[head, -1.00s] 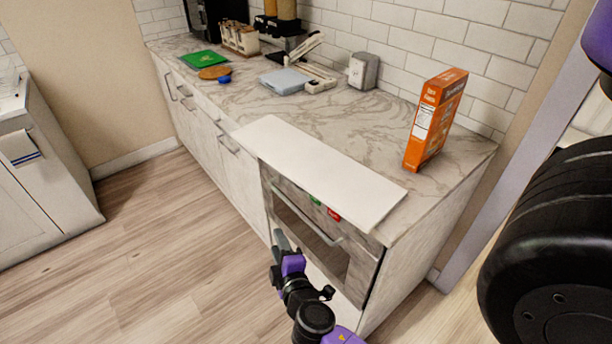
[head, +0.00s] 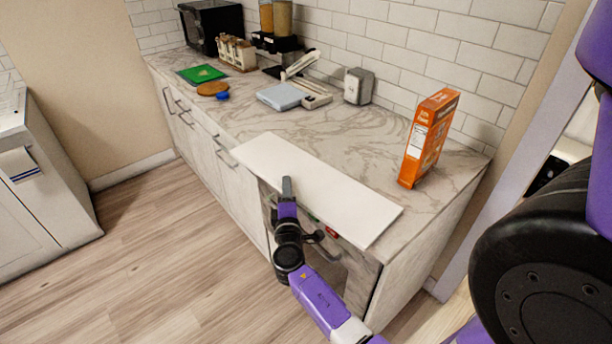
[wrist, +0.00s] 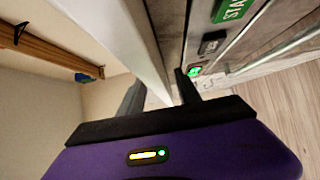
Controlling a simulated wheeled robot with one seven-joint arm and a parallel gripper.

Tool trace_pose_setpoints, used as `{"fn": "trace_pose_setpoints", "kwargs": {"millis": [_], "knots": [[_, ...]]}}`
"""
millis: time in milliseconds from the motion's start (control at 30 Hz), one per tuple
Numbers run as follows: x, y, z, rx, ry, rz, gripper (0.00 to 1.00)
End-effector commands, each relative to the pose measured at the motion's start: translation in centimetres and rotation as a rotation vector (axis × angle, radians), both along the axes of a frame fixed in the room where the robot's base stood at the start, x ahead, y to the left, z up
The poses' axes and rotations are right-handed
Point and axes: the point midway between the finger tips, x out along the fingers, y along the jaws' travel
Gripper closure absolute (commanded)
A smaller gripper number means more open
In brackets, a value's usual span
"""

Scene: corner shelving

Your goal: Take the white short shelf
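The white short shelf (head: 310,189) is a flat white board lying on the marble counter, with its long near side sticking out past the counter's front edge. My gripper (head: 287,187) is at that near side, left of the board's middle. In the wrist view, the white board (wrist: 125,35) runs down between the two dark fingers of my gripper (wrist: 160,92). The fingers are apart, one on each side of the board's edge. I see no clear grip on it, and contact with either finger is unclear.
An orange box (head: 428,140) stands on the marble counter (head: 345,133) right of the board. A light blue scale-like item (head: 282,97) and a grey block (head: 358,86) sit behind. An oven front with a green button (wrist: 230,10) is below the board. Floor (head: 150,250) at left is clear.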

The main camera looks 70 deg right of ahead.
Motion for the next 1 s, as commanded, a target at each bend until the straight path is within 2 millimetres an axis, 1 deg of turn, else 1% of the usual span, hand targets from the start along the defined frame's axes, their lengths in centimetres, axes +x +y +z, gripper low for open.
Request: {"fn": "trace_pose_setpoints", "kwargs": {"millis": [33, 100, 333, 533, 1000], "knots": [[0.20, -0.44, 0.09, 0.000, 0.000, 0.000, 0.60], [0.32, -0.70, -0.03, 0.001, 0.001, 0.001, 0.60], [0.35, -0.75, -0.11, 0.001, 0.000, 0.002, 0.60], [0.35, -0.73, -0.10, 0.001, 0.000, 0.002, 0.99], [0.33, -0.72, -0.12, 0.002, 0.001, 0.001, 1.00]]}}
